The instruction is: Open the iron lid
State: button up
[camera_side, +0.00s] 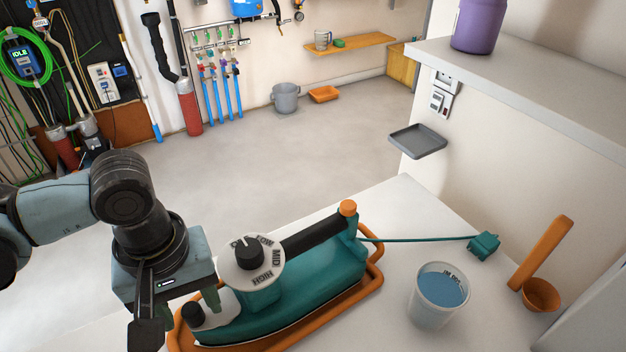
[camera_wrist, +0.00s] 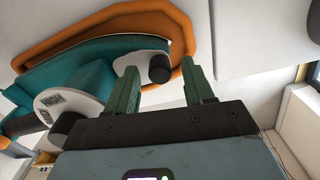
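The teal iron (camera_side: 290,297) stands on an orange rimmed stand (camera_side: 376,275) on the white counter. It has a dark handle (camera_side: 311,236), a white dial marked LOW, MID and HIGH with a black knob (camera_side: 249,254), and a white nose section bearing a small black knob (camera_side: 193,314). That small knob also shows in the wrist view (camera_wrist: 160,69). My gripper (camera_wrist: 159,66) is open, its green fingers apart at the nose end. The small knob appears between the fingertips in the wrist view; I cannot tell its depth. No raised lid is visible.
A clear cup of blue water (camera_side: 440,296) stands right of the iron. A cord runs from the iron to a teal plug (camera_side: 484,245). An orange scoop (camera_side: 541,292) lies farther right. A grey wall tray (camera_side: 417,141) is behind. Counter between iron and cup is clear.

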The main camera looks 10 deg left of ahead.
grip_shut()
jog(key=shift+m, duration=0.3)
jog(key=m, duration=0.8)
jog(key=shift+m, duration=0.4)
jog(key=m, duration=0.4)
jog(key=shift+m, duration=2.4)
